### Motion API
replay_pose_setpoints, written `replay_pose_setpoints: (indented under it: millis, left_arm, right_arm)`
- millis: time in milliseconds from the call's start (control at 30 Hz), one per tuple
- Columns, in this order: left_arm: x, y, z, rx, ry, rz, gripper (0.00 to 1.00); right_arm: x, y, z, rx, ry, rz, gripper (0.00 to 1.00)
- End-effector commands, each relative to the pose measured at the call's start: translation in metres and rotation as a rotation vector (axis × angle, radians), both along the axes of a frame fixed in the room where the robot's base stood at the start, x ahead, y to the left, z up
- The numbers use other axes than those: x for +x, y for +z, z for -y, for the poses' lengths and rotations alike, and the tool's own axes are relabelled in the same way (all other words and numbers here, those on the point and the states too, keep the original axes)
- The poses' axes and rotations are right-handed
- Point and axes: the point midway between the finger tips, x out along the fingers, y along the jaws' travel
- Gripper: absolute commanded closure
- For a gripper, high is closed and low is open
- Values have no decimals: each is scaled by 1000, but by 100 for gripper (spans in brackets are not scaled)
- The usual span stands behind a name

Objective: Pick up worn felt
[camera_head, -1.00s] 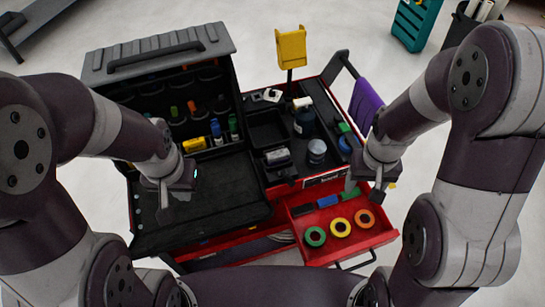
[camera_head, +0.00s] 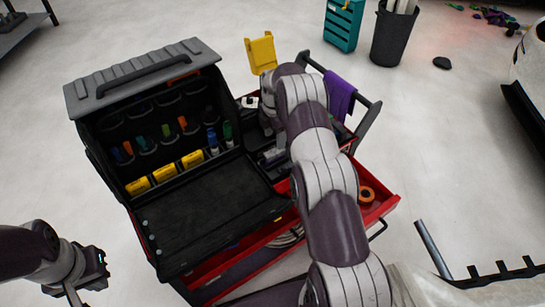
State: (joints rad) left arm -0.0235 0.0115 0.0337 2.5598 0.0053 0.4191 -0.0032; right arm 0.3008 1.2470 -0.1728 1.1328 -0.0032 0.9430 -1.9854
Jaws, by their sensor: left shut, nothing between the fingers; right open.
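I cannot make out which piece is the worn felt; nothing in view is clearly it. My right arm reaches over the red tool cart, and my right gripper (camera_head: 268,110) is over its top near the back. It is open, with its fingers mostly hidden by the wrist. My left gripper (camera_head: 88,283) is shut and empty at the lower left, off the cart. The red drawer (camera_head: 378,210) is pulled out, with an orange tape roll (camera_head: 366,195) showing; my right arm hides most of its contents.
An open black tool case (camera_head: 205,205) with yellow and coloured tools in its lid fills the cart's left side. A yellow holder (camera_head: 262,52) stands at the back, and a purple cloth (camera_head: 340,95) hangs on the handle. A dark bin (camera_head: 394,38) stands behind.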

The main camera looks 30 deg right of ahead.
Motion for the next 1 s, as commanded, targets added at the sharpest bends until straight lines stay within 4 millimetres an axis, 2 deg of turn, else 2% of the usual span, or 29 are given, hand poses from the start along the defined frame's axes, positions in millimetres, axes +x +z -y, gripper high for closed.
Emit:
replay_pose_setpoints:
  millis: [33,167,300,400,500,667,833,867,1000]
  left_arm:
    - [0,8,0,0,0,1,100]
    - [0,14,0,0,1,1,100]
    - [0,30,0,0,0,1,100]
    - [0,31,0,0,0,1,100]
    - [0,31,0,0,0,1,100]
    - [0,30,0,0,0,1,100]
    - [0,30,0,0,0,1,100]
    - [0,30,0,0,0,1,100]
    - [0,30,0,0,0,1,100]
  right_arm:
    - [0,-3,0,1,0,-2,39]
    - [-1,-16,0,1,-1,-1,39]
    - [-1,-40,0,1,-2,-3,39]
    - [0,-58,0,1,-2,-1,39]
    - [0,-65,1,0,-2,1,39]
    - [0,-65,1,-1,-2,1,39]
    - [0,-65,1,0,-2,1,91]
    - [0,-65,1,0,-3,0,97]
    - [0,-66,1,0,-3,-1,97]
